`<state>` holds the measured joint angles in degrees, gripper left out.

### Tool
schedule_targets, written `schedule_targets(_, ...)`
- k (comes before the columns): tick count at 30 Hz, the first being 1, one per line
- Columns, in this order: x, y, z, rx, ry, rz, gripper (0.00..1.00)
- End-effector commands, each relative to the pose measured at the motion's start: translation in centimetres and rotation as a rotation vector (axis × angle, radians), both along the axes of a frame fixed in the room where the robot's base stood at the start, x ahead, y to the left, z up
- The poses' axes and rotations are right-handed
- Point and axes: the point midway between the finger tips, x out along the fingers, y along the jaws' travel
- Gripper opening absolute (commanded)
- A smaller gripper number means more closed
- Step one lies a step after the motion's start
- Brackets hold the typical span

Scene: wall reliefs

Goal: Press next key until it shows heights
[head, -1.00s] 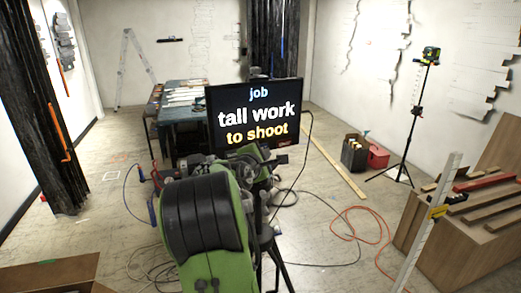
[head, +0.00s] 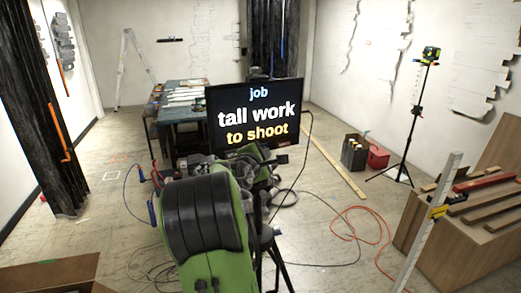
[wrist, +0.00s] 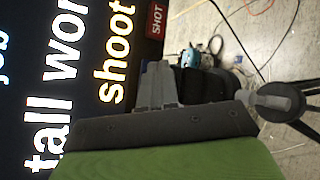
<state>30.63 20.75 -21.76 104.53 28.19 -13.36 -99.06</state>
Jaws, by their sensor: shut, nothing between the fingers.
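The black screen (head: 254,114) stands on a stand in the middle of the head view and reads "job", "tall work", "to shoot". In the wrist view the screen (wrist: 62,75) fills the left side, turned sideways. A small red patch marked "SHOT" (wrist: 157,20) sits by its lower corner. No key marked next can be made out. My gripper (wrist: 156,66) is shut and empty, in front of the screen's lower edge and apart from the red patch in the picture. In the head view my own arm hides the gripper's tips.
A work table (head: 190,107) stands behind the screen at left. A tripod with a level (head: 430,52), a red box (head: 378,157) and a wooden crate (head: 470,230) are at right. Cables (head: 350,225) lie on the floor around the stand.

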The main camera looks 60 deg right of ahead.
Motion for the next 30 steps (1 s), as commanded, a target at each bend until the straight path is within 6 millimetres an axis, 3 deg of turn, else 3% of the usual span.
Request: schedule_targets(30, 1.1, -0.8, 0.0, 0.001, 0.001, 0.0, 0.0)
